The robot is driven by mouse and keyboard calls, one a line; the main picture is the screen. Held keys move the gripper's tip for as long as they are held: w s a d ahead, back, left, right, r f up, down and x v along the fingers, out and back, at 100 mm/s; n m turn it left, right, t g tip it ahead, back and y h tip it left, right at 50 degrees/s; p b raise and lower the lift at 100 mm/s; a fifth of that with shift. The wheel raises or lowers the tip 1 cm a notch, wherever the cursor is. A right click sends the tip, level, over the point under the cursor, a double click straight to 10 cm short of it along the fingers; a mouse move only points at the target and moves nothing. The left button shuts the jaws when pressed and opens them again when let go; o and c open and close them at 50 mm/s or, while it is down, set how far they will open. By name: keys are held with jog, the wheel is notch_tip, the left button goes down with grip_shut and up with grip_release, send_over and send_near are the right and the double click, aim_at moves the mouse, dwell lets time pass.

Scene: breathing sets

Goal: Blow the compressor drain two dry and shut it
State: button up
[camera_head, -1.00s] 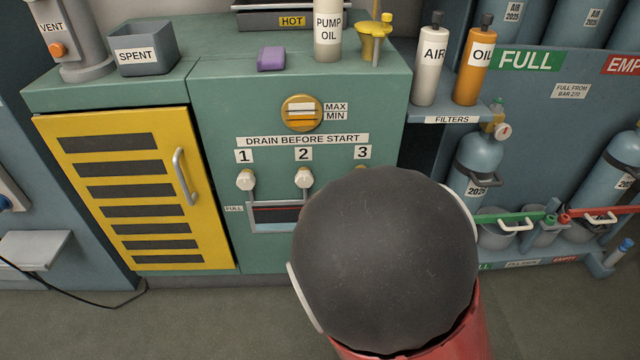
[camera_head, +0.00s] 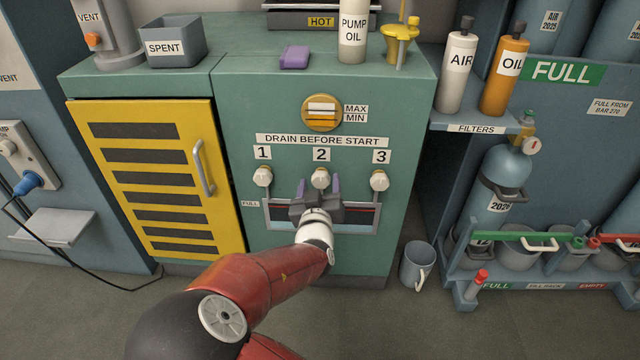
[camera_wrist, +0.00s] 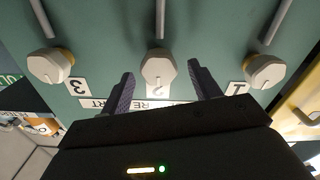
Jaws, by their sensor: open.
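Drain two's knob (camera_head: 320,178) is a pale faceted knob under the label 2 on the green compressor cabinet (camera_head: 385,108). It also shows in the wrist view (camera_wrist: 158,70), which sees the panel upside down. My gripper (camera_head: 319,188) is open and empty, its two purple-grey fingers to either side of knob two and slightly short of it. I cannot tell whether the fingers touch it. Knob one (camera_head: 262,177) and knob three (camera_head: 379,180) stand to the left and right. The drain tray (camera_head: 280,214) below, with a dark reddish window, is partly hidden by my wrist.
A grey mug (camera_head: 416,265) stands on the floor right of the cabinet. A rack with cylinders (camera_head: 497,190) and buckets is farther right. The yellow louvred door (camera_head: 155,180) with its handle is left. A black cable (camera_head: 70,262) hangs at far left.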

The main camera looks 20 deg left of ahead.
jog(key=shift+w+a, duration=0.1)
jog(key=shift+w, duration=0.3)
jog(key=c, duration=1)
jog(key=shift+o, duration=0.2)
